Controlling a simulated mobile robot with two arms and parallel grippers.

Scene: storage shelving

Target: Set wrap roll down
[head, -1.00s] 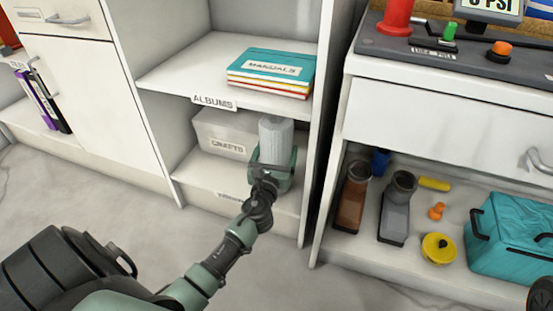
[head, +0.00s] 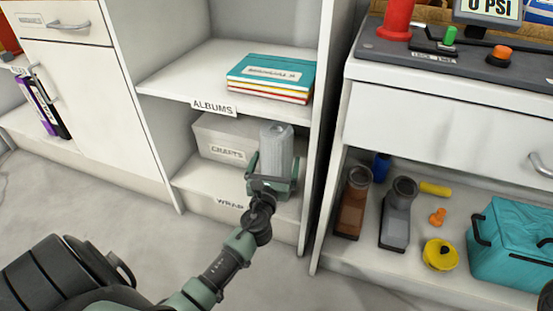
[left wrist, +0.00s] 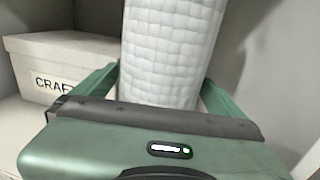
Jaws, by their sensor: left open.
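The wrap roll (head: 277,143) is a pale grey, quilted-looking cylinder. It stands upright on the lower shelf (head: 212,182) labelled WRAP, to the right of the CRAFTS box. My left gripper (head: 271,178) is open around the roll's lower part. In the left wrist view the roll (left wrist: 170,45) rises between the two green fingers, with a gap visible at the right finger. The roll's base is hidden behind the gripper body. My right gripper is not seen.
The grey CRAFTS box (head: 225,137) sits close to the left of the roll. The ALBUMS shelf (head: 185,75) with stacked manuals (head: 270,75) is above, and the cabinet's side wall (head: 318,120) is close on the right.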

